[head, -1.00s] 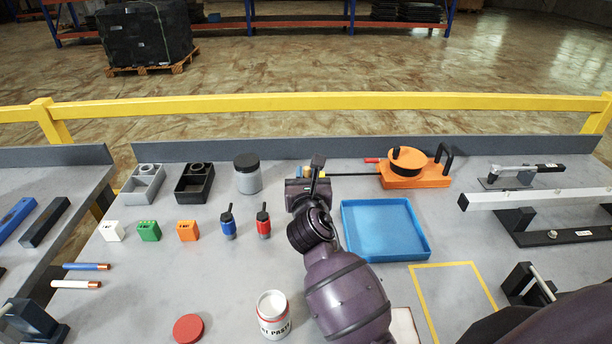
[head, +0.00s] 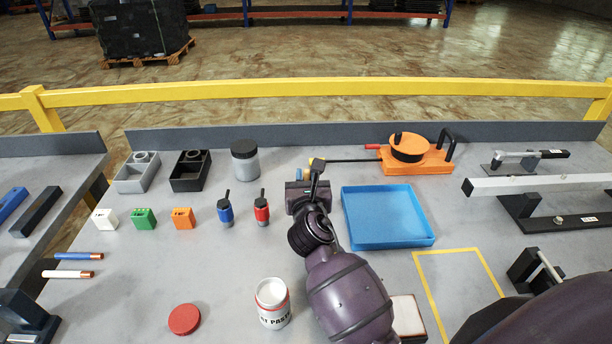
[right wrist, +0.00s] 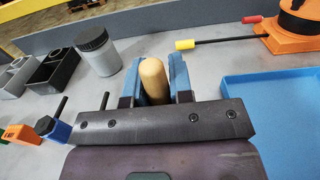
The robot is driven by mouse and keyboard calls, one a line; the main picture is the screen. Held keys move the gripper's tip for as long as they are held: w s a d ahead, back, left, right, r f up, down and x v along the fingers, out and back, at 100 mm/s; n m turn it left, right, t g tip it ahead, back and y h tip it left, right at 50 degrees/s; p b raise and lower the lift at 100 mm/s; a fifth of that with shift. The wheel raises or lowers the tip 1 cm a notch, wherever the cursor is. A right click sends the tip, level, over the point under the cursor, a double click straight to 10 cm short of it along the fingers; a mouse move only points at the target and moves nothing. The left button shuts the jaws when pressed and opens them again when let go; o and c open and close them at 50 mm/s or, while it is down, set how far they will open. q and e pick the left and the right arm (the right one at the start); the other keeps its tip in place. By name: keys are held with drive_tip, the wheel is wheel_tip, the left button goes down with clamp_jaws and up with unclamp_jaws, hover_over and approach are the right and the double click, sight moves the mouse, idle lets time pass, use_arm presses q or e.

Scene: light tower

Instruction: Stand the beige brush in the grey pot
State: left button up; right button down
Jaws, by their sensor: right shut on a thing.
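The beige brush shows in the right wrist view as a rounded beige handle (right wrist: 154,80) between the blue finger pads of my right gripper (right wrist: 152,82). Its lower part is hidden by the gripper. In the head view my right gripper (head: 303,176) is beyond the dark wrist, mostly hidden, with only a sliver of beige showing. The grey pot (head: 245,164) stands upright near the back edge, left of the gripper and apart from it. It also shows in the right wrist view (right wrist: 103,57). My left gripper is not in view.
A blue tray (head: 390,240) lies right of my arm. An orange device (head: 412,160) with a thin rod reaches close behind the gripper. Red (head: 261,210) and blue (head: 225,212) small tools stand to the left. A paste can (head: 272,310) stands in front.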

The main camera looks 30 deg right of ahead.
drive_tip(key=c, duration=0.9)
unclamp_jaws()
drive_tip(key=v, duration=1)
drive_tip(key=shift+s+a, duration=0.2)
drive_tip(key=shift+s, duration=0.15)
drive_tip(key=shift+r, duration=0.1)
